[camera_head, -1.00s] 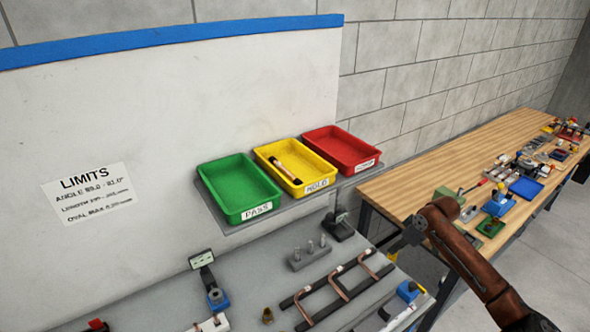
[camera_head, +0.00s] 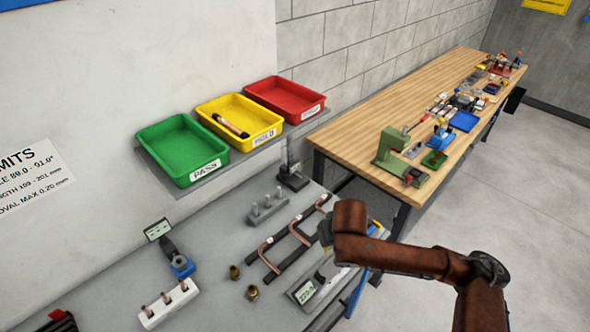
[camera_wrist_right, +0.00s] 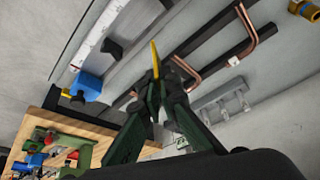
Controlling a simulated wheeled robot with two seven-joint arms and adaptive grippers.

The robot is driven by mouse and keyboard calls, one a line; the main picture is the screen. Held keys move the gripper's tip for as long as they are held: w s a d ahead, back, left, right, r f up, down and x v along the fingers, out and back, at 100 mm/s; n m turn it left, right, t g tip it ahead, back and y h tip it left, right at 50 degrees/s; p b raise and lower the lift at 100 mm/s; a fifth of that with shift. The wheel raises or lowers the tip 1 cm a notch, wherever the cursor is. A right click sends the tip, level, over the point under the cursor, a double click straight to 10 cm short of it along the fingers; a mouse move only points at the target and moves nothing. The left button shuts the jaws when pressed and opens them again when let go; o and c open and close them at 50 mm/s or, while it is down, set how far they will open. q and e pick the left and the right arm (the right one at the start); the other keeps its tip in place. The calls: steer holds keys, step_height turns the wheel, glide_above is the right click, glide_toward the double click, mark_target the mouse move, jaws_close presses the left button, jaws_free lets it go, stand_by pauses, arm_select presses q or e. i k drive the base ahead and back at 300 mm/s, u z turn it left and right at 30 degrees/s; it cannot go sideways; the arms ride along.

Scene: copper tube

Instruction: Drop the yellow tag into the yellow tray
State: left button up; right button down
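The yellow tray (camera_head: 252,108) stands on a grey shelf between the green and red trays, with a HOLD label on its front. A copper-coloured tube piece with dark marks (camera_head: 232,126) lies in it. In the right wrist view, my right gripper (camera_wrist_right: 158,84) has its fingertips together on a thin yellow strip, apparently the yellow tag (camera_wrist_right: 154,57). In the head view, this gripper (camera_head: 325,240) is over the grey bench, below and right of the tray; its fingers are small and partly hidden by my arm. My left gripper is out of view.
The green tray (camera_head: 182,146) and red tray (camera_head: 284,98) flank the yellow one. The bench holds a dark rack with copper tubes (camera_head: 300,235), grey pegs (camera_head: 267,208) and a black stand (camera_head: 292,177). A wooden table (camera_head: 365,112) with tools stands behind on the right.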

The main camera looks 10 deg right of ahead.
mark_target(245, 124)
steer(key=u, duration=1.15)
steer(key=k, duration=0.4)
steer(key=z, duration=0.35)
